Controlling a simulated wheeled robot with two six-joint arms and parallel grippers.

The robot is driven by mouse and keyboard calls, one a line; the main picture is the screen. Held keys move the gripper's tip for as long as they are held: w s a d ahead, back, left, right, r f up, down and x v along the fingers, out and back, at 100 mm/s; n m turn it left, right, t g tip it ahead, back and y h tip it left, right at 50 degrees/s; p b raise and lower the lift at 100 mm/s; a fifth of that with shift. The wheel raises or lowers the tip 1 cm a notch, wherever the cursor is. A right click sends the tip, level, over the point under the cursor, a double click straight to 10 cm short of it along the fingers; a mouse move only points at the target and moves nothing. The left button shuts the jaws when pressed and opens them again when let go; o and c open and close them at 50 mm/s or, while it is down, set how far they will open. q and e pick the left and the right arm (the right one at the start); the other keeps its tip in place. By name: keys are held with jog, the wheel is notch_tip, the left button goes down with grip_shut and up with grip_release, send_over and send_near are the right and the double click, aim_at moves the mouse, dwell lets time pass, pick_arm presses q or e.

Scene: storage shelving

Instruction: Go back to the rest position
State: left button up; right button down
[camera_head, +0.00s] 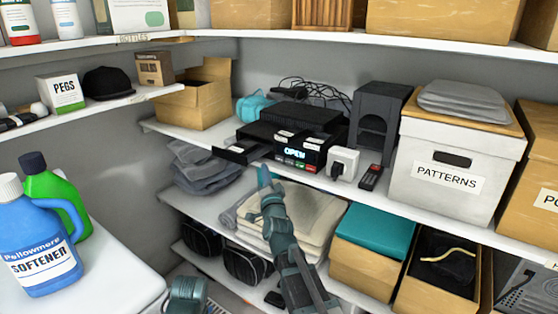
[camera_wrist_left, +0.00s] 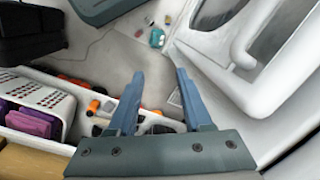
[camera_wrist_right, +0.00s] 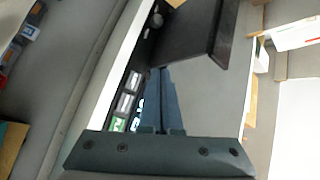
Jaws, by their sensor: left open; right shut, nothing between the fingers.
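My right gripper (camera_head: 264,178) is in the middle of the head view, in front of the shelf with a black media player (camera_head: 285,140). The player's display reads OPEN and a flat tray (camera_head: 238,151) sticks out at its left. The gripper's fingers are together with nothing between them. In the right wrist view the shut fingers (camera_wrist_right: 158,75) point toward the player's front buttons (camera_wrist_right: 127,102). My left gripper (camera_wrist_left: 159,73) shows in the left wrist view, fingers apart and empty, pointing down above the floor. In the head view I cannot make out the left fingers.
A blue softener bottle (camera_head: 42,240) and a green bottle (camera_head: 60,190) stand on a white surface at left. A white PATTERNS box (camera_head: 445,170), a remote (camera_head: 371,177) and a white plug device (camera_head: 342,163) stand at right. Folded towels (camera_head: 315,213) lie below. A white basket (camera_wrist_left: 40,97) is low down.

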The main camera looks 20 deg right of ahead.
jog(key=shift+a, duration=0.1)
jog(key=s+a+f+n+g+y+p, duration=0.1)
jog(key=s+a+f+n+g+y, duration=0.2)
jog(key=s+a+f+n+g, duration=0.35)
jog(key=s+a+f+n+g+y+p, duration=0.2)
jog(key=s+a+f+n+g+y, duration=0.15)
jog(key=a+f, duration=0.55)
jog(key=s+f+n+g+h, duration=0.1)
jog(key=s+f+n+g, duration=0.1)
jog(key=s, duration=0.6)
jog(key=s+f+n+g+h+p, duration=0.1)
jog(key=s+f+n+g+h, duration=0.1)
jog(key=s+g, duration=0.3)
jog(key=s+f+n+g+h, duration=0.2)
jog(key=s+n+g, duration=0.1)
jog(key=s, duration=0.8)
jog(key=shift+f+g+p, duration=0.3)
jog(key=shift+f+g, duration=0.1)
